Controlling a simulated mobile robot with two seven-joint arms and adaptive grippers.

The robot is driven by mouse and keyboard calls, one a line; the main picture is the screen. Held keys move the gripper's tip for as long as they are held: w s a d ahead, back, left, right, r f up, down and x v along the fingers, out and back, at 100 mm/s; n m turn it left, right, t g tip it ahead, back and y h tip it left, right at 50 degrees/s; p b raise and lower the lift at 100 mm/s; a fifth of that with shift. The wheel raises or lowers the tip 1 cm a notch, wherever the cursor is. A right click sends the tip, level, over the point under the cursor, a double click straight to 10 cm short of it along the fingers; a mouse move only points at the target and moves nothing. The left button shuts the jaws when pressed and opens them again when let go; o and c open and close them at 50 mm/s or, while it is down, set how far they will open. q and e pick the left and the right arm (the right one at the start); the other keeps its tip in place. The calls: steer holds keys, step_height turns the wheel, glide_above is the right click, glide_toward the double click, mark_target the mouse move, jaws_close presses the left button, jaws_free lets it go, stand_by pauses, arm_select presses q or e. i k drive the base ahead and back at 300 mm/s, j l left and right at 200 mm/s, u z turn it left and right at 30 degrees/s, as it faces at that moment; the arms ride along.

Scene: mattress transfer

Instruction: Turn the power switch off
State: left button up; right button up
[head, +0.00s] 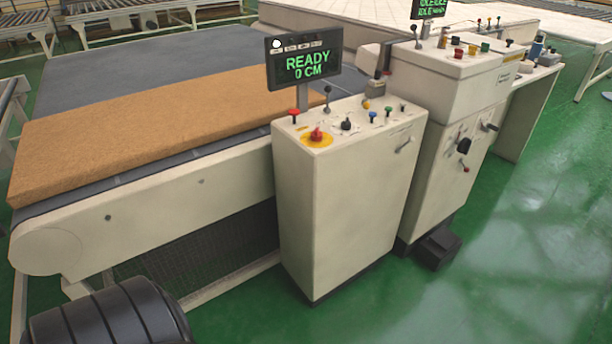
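A cream control cabinet (350,200) stands in the middle. Its top carries a red knob on a yellow disc (317,135), a black knob (346,124), a red button (294,116) and blue and green buttons. I cannot tell which control is the power switch. The near display (305,66) reads "READY 0 CM" in green. Neither of my grippers is in view.
A tan mattress slab (150,130) lies on the grey conveyor belt (190,55) at left. A black foot box (437,247) sits on the floor by the second cabinet. The green floor (530,250) at right is clear. A second display (430,9) stands at the back.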

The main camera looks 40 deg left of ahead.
mark_target(316, 136)
steer(key=u, duration=1.1)
